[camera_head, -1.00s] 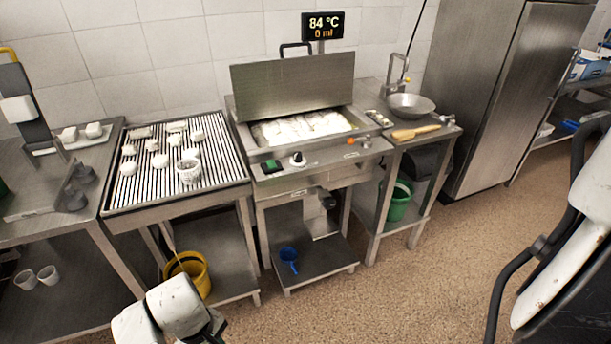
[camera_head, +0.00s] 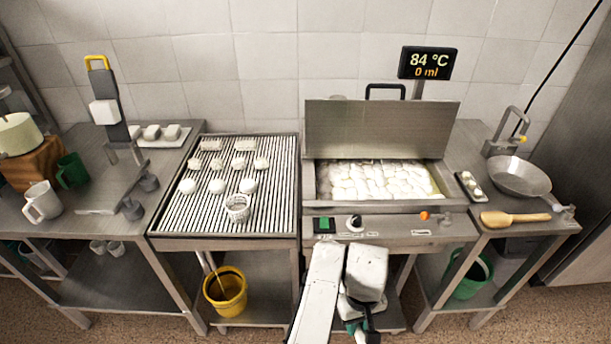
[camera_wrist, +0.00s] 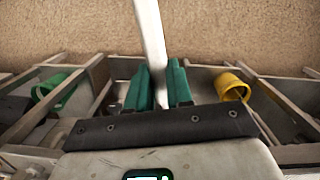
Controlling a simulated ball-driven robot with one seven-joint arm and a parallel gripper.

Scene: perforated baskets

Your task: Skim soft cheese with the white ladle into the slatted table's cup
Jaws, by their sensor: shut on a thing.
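My gripper (camera_wrist: 160,68), with green fingers, is shut on a white shaft in the wrist view, which looks like the white ladle (camera_wrist: 150,25). Its bowl is out of view. In the head view my arm stands in front of the vat, and my gripper is mostly hidden low in the picture. The soft cheese (camera_head: 375,182) lies as white lumps in the open steel vat (camera_head: 440,205). A white perforated cup (camera_head: 237,208) stands upright at the front of the slatted table (camera_head: 180,222), apart from my gripper.
Several white cheese pieces (camera_head: 217,187) sit behind the cup. The raised lid (camera_head: 380,128) stands behind the vat, below a display (camera_head: 427,63) reading 84 °C and 0 ml. A yellow bucket (camera_head: 225,290) stands below.

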